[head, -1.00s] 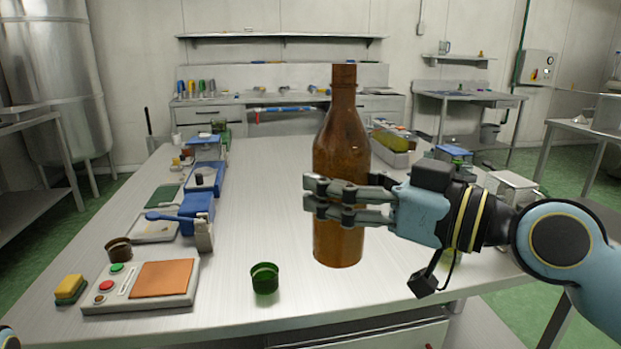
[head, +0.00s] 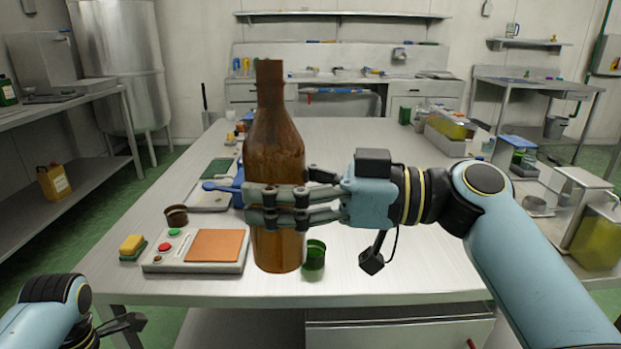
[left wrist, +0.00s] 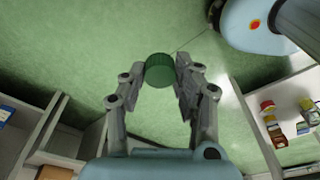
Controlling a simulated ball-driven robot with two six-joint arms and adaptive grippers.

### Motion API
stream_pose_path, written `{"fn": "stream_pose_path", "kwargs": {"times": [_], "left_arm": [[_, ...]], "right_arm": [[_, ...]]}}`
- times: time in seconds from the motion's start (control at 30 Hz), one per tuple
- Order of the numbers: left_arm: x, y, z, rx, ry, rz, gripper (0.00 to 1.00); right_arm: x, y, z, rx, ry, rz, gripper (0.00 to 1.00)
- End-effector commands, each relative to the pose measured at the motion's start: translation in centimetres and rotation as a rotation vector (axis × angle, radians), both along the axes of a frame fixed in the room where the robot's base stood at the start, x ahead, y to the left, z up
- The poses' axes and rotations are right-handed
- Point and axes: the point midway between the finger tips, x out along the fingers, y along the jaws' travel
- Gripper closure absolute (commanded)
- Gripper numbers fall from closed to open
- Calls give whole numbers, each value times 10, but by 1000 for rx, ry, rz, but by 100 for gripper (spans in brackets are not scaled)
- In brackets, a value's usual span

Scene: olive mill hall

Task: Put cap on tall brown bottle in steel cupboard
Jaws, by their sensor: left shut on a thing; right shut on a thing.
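The tall brown bottle (head: 275,145) is upright in the head view, above or on the steel table's front part; I cannot tell which. My right gripper (head: 255,207) is shut around its body from the right. No cap shows on its neck. My left gripper (left wrist: 160,76) is shut on a round dark green cap (left wrist: 159,69), held between its fingertips over green floor in the left wrist view. In the head view my left arm is low at the left, below the table edge, and the cap is not seen there. I cannot make out a steel cupboard for certain.
On the table (head: 400,280) a green cup-like piece (head: 315,254) stands just right of the bottle. A button panel (head: 196,250), a sponge (head: 132,245) and a brown cup-like piece (head: 176,216) lie to the left. Jars and trays line the right edge. The table's middle is clear.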

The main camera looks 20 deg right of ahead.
Motion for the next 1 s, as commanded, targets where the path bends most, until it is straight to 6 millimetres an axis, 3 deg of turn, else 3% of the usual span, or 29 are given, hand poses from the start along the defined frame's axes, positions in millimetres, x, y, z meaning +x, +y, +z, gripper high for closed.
{"fn": "stream_pose_path", "kwargs": {"times": [0.67, 1.0], "left_arm": [[0, 0, 0, 0, 0, 0, 84], [0, 0, 0, 0, 0, 0, 84]], "right_arm": [[0, 6, 1, 2, -2, 28, 95], [-18, -7, -33, 0, 3, 23, 95]]}}
